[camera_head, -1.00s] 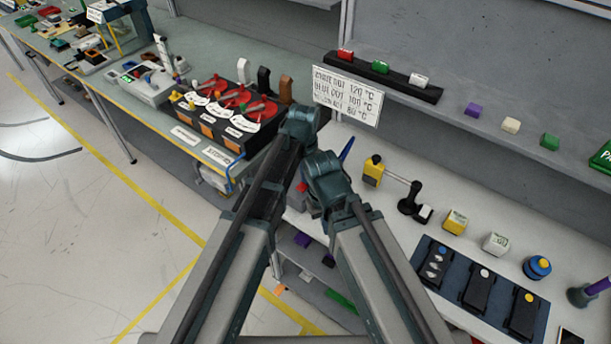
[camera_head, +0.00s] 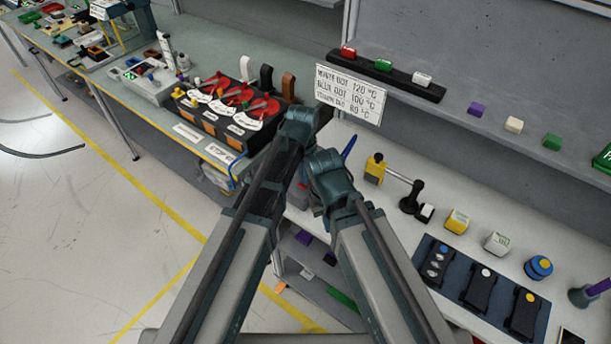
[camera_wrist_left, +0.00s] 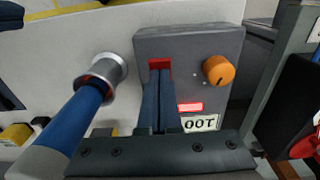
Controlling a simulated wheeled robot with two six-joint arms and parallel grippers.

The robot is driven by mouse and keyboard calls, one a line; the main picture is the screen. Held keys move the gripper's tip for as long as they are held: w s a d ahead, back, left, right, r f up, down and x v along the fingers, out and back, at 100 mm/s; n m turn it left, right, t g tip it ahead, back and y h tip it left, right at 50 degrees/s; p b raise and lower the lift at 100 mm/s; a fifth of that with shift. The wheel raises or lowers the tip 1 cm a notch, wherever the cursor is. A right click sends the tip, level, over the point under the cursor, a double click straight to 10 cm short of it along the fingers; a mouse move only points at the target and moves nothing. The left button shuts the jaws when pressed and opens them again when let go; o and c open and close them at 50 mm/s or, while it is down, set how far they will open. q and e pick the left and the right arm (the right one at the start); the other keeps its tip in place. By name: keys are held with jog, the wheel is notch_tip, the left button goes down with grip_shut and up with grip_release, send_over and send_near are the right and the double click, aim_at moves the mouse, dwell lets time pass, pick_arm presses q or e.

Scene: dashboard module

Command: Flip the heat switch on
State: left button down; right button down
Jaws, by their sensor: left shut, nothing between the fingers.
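In the left wrist view a grey box (camera_wrist_left: 207,48) has an orange knob (camera_wrist_left: 218,70), a red bar (camera_wrist_left: 190,107) and a white label (camera_wrist_left: 200,123). A red part, seemingly the heat switch (camera_wrist_left: 160,63), shows at the fingertips. My left gripper (camera_wrist_left: 161,74) is shut and empty, its tips over or against the red part; contact and the switch's position cannot be told. In the head view my left arm reaches forward (camera_head: 302,125), with its fingertips and the grey box hidden. My right gripper is hidden behind its arm.
A blue-handled tool (camera_wrist_left: 78,120) sits in a metal holder (camera_wrist_left: 102,75) close beside the box. In the head view a temperature sign (camera_head: 350,94) stands beyond the arms. Black switch modules (camera_head: 482,289) and small blocks lie on the right bench.

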pick_arm(q)
jog(key=shift+r, duration=0.1)
notch_tip(320, 180, up, 14)
jog(key=w+d+p, duration=0.1)
jog(key=w+p, duration=0.1)
jog(key=p, duration=1.1)
jog(key=shift+d+f+p, duration=0.25)
jog(key=shift+p, duration=0.1)
jog(key=shift+w, duration=0.1)
